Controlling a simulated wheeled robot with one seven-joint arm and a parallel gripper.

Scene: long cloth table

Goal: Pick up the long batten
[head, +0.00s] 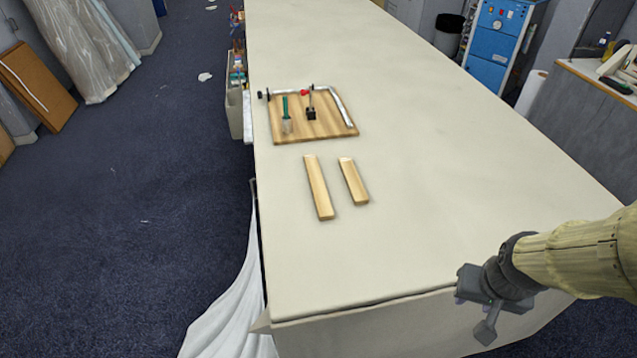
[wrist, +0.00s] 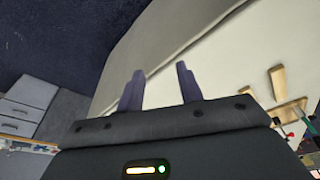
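The long batten (head: 319,188) is a pale wooden strip lying flat on the cloth table. A shorter batten (head: 353,181) lies beside it to the right, with a gap between them. My gripper (head: 480,312) is at the table's near edge, to the right of and well apart from both battens. In the wrist view my gripper (wrist: 160,72) has its two dark fingers spread, with nothing between them. Pale wooden pieces show at the right of the wrist view, but I cannot tell for sure which is the long batten.
A wooden board (head: 330,128) lies beyond the battens, holding a green-handled tool (head: 286,112), a red-and-black clamp-like item and a metal bar. The white cloth table (head: 430,190) is bare right of the battens. A loose cloth (head: 235,310) hangs off its left side.

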